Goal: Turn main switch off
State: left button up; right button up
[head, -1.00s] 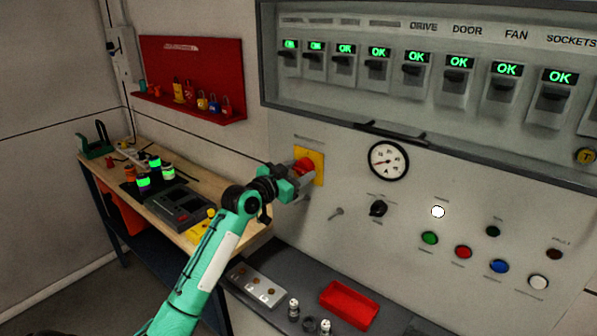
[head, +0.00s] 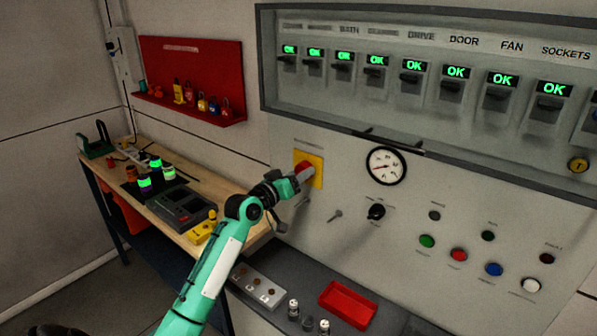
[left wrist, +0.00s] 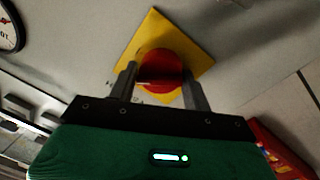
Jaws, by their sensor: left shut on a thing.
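The main switch is a red rotary knob (head: 302,166) on a square yellow plate (head: 318,160) on the grey panel. In the left wrist view the red knob (left wrist: 160,64) sits between my two grey fingers, with the yellow plate (left wrist: 153,28) behind it, tilted in the picture. My left gripper (head: 301,177) is shut on the knob; it also shows in the left wrist view (left wrist: 161,77). The fingers partly hide the knob, and its markings cannot be read. The lamp (head: 434,215) above the push buttons is dark. My right gripper is not in view.
A gauge (head: 386,166) and a black selector (head: 376,211) are right of the switch. Breakers with green OK displays (head: 456,72) fill the cabinet above. A wooden bench (head: 240,209) stands left; a red tray (head: 347,304) lies on the shelf below.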

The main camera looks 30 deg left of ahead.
pick_arm(q)
jog(key=n+p, duration=0.1)
jog(key=n, duration=0.2)
jog(key=n+p, duration=0.2)
jog(key=n, duration=0.1)
jog(key=shift+r+n+y, duration=0.2)
jog(key=shift+n+y, duration=0.1)
jog(key=shift+n, duration=0.1)
jog(key=n+p, duration=0.2)
jog(key=n, duration=0.1)
jog(key=shift+f, duration=0.1)
jog(key=shift+f+n+y+p, duration=0.1)
jog(key=shift+n+y+p, duration=0.25)
jog(key=shift+n, duration=0.25)
jog(key=shift+f, duration=0.1)
jog(key=o, duration=0.9)
jog(key=shift+o, duration=0.2)
